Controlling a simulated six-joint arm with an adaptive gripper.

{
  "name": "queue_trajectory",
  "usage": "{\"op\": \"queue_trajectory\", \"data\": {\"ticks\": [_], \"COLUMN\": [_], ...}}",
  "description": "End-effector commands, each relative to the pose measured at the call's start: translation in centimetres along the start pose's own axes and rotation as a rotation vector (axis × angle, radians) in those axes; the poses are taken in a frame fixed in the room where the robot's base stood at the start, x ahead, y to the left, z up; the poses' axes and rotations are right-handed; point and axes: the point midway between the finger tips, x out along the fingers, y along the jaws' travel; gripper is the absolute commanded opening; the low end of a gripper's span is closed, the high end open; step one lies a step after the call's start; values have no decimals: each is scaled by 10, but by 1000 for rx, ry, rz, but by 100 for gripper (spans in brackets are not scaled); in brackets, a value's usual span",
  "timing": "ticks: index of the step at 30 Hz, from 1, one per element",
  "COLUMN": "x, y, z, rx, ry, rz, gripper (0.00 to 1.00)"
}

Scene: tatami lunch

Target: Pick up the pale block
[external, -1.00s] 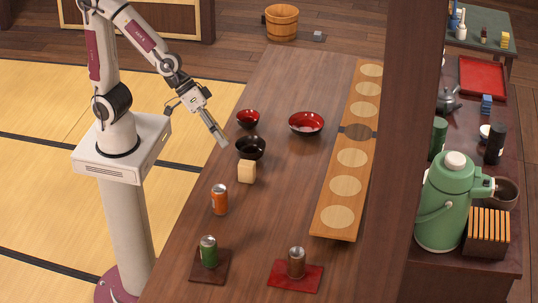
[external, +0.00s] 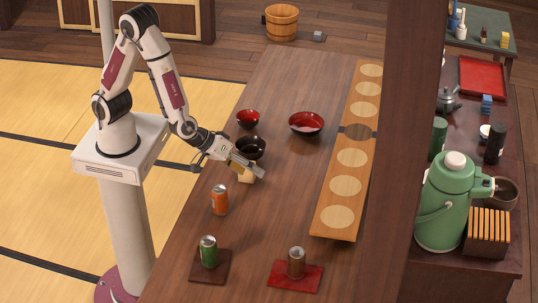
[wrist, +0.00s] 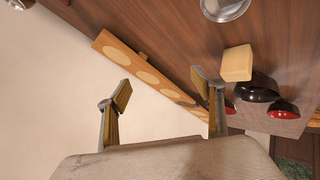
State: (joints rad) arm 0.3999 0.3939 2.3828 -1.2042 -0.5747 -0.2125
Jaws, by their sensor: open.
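The pale block (external: 245,178) stands on the dark wooden table, just in front of a black bowl (external: 250,146). In the external view my gripper (external: 256,169) is above it and hides part of it. In the wrist view the pale block (wrist: 237,63) lies to the right of my gripper (wrist: 158,94), outside the gap between the fingers. The fingers are apart and hold nothing. The wrist view appears tilted, and I cannot tell the height of the fingertips over the block.
A small red bowl (external: 248,118) and a larger red bowl (external: 306,123) are farther back. A long board (external: 326,217) with pale discs lies right. The table between block and board is clear.

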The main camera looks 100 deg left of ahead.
Motion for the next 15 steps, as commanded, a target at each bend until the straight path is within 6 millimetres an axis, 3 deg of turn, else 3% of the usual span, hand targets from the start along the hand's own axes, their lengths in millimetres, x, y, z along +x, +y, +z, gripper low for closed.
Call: {"op": "queue_trajectory", "data": {"ticks": [6,15], "x": [22,32], "y": [-39,-95], "z": [1,-7], "rx": [-26,-25], "ry": [134,351], "rz": [-107,-241], "gripper": [67,67]}}
